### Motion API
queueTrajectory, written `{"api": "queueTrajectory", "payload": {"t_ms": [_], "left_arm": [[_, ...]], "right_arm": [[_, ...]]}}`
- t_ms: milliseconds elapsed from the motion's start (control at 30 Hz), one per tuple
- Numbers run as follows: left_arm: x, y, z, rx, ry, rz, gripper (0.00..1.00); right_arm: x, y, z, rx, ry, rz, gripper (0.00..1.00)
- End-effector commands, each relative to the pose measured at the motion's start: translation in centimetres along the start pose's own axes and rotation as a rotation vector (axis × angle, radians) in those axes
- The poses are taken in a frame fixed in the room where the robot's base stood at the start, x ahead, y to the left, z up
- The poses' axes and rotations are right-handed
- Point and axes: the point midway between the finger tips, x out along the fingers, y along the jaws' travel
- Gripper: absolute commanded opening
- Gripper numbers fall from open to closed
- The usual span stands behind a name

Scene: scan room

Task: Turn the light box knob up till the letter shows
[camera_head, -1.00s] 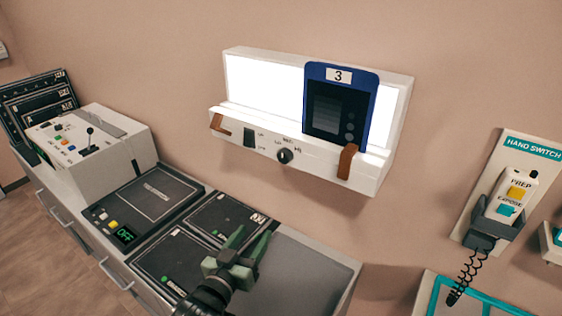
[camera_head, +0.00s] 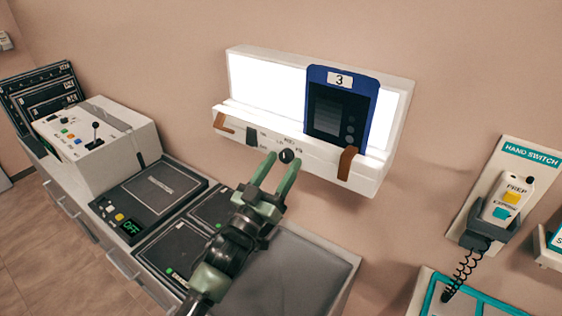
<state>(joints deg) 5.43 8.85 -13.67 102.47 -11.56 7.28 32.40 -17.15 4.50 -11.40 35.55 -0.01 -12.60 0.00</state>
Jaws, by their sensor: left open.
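The white light box (camera_head: 240,113) hangs on the wall with its panel lit. A blue-framed film (camera_head: 317,74) marked "3" stands against its right part; it shows a dark picture, and I cannot make out a letter on it. The round black knob (camera_head: 286,156) is on the front strip of the box. My right gripper is not in view.
Below is a counter with dark plates (camera_head: 180,246), a black unit reading OFF (camera_head: 150,196) and a white control console (camera_head: 90,155) with a lever. A hand switch (camera_head: 508,198) with a coiled cord hangs on the right wall. Brown clips (camera_head: 346,163) stick out from the box.

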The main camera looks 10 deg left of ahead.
Motion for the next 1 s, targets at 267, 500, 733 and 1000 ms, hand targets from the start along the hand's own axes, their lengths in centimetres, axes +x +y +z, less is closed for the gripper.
{"api": "queueTrajectory", "payload": {"t_ms": [267,500,733,1000], "left_arm": [[0.13,0.01,0.02,0.0,0.0,0.0,0.47],[0.1,0.0,0.02,0.001,0.0,0.0,0.0],[0.09,-0.06,0.04,0.024,0.0,0.01,0.0],[0.07,-0.28,0.11,0.155,-0.002,0.063,0.0]], "right_arm": [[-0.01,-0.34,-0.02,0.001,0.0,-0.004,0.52],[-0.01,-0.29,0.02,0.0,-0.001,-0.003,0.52],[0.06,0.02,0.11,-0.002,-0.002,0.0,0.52],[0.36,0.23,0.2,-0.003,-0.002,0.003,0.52]]}}
